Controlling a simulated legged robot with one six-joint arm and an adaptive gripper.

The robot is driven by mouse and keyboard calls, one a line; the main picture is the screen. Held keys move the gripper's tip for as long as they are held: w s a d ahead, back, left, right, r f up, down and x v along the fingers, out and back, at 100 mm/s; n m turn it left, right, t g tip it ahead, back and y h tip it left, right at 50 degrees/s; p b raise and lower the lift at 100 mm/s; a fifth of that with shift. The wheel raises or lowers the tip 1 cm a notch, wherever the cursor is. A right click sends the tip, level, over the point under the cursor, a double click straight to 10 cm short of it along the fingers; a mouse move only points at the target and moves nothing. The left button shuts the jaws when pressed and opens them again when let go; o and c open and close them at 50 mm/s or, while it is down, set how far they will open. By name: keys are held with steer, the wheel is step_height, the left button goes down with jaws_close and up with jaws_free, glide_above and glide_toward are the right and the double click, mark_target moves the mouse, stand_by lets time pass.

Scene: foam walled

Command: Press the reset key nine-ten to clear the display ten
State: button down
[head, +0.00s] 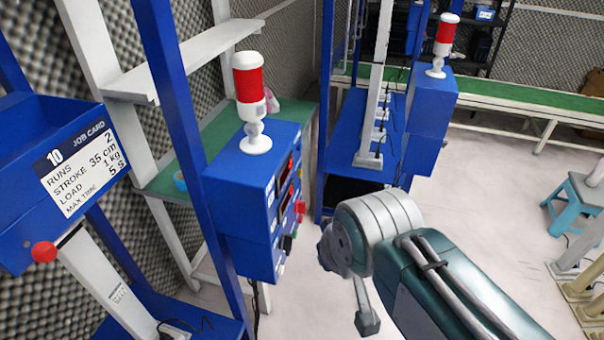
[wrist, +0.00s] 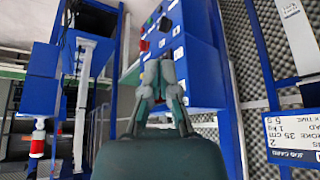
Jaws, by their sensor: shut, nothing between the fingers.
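A blue control box (head: 245,205) stands left of centre in the head view, seen at a steep angle. Its right-hand face carries dark displays with red digits (head: 284,178), too slanted to read. Lower on that face are a red key (head: 300,207), a black key (head: 287,243) and small white labels. The wrist view shows the same box (wrist: 203,75) upside down, with the red key (wrist: 144,45). I cannot read which key is marked reset. My gripper (wrist: 161,68) is shut and empty, its tips in front of the box face. In the head view my arm mostly hides it.
A red and white lamp (head: 252,100) stands on the box. A job card (head: 83,168) reading 10 hangs on a blue unit at left, with a red knob (head: 44,252) below. Another blue box (head: 430,112) with a lamp stands behind. Pale floor is open between.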

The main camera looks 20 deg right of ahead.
mark_target(300, 173)
stand_by(0.4)
steer(key=w+d+f+n+t+h, duration=0.1)
steer(key=w+d+t+h, duration=0.15)
steer(key=w+d, duration=0.55)
steer(key=w+d+f+n+t+h, duration=0.1)
steer(key=w+d+n+t, duration=0.3)
steer(key=w, duration=0.7)
steer(key=w+d+f+n+t+y, duration=0.2)
steer(key=w+d+f+y, duration=0.3)
steer(key=f, duration=0.5)
steer(key=shift+w+d+f+n+y, duration=0.3)
steer(key=shift+w+y, duration=0.35)
steer(key=shift+w, duration=0.55)
steer(key=shift+a, duration=0.15)
steer(key=w+a, duration=0.5)
steer(key=a, duration=0.2)
steer(key=shift+w+r, duration=0.1)
steer(key=shift+w, duration=0.05)
